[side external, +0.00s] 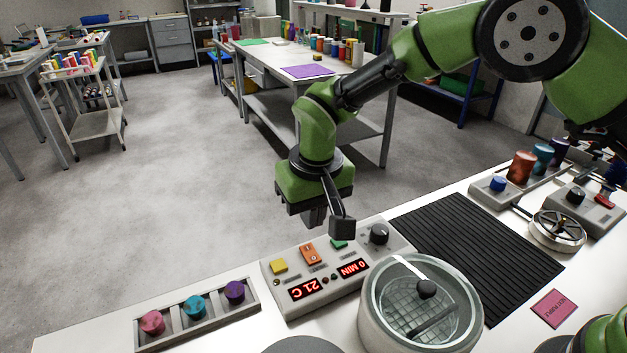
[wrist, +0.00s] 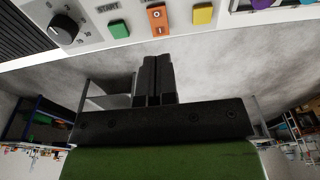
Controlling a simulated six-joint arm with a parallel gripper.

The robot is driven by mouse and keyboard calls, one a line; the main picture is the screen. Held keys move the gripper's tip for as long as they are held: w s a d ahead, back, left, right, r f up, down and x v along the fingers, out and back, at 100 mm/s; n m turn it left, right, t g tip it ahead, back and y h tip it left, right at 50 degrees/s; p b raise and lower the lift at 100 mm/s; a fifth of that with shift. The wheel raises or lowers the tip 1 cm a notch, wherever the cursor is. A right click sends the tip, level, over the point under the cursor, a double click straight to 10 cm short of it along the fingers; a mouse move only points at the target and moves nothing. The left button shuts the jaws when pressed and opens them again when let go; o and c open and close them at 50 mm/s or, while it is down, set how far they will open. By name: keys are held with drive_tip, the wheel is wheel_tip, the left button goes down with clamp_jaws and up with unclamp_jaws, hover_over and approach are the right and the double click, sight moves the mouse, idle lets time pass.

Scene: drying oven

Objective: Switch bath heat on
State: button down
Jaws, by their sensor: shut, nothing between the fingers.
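The control panel (side external: 325,278) has a yellow button (side external: 278,266), an orange rocker switch (side external: 310,252) with I and O marks, a green START button (side external: 339,244) and a black knob (side external: 379,234). Its red displays read 21 C and 0 MIN. The glass-lidded bath (side external: 420,300) stands beside it. My gripper (side external: 342,230) is shut and empty, above the panel's back edge, partly hiding the green button in the side view. In the wrist view my gripper (wrist: 152,58) points towards the panel; the orange switch (wrist: 157,18) lies just beyond the fingertips, apart from them.
A tray with pink, teal and purple knobbed pieces (side external: 195,310) is left of the panel. A black ribbed mat (side external: 475,245) lies to the right, with a pink labelled card (side external: 554,308) and a valve wheel (side external: 557,230) beyond.

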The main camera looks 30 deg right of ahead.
wheel_tip(320, 180, up, 7)
hover_over(306, 245)
drive_tip(key=s, duration=0.3)
drive_tip(key=shift+f, duration=0.1)
drive_tip(key=shift+w, duration=0.5)
drive_tip(key=f, duration=0.4)
drive_tip(key=w+f, duration=0.1)
drive_tip(key=f, duration=0.7)
drive_tip(key=shift+w+f, duration=0.2)
drive_tip(key=shift+w, duration=0.05)
drive_tip(key=shift+w+f, duration=0.1)
drive_tip(key=shift+f, duration=0.5)
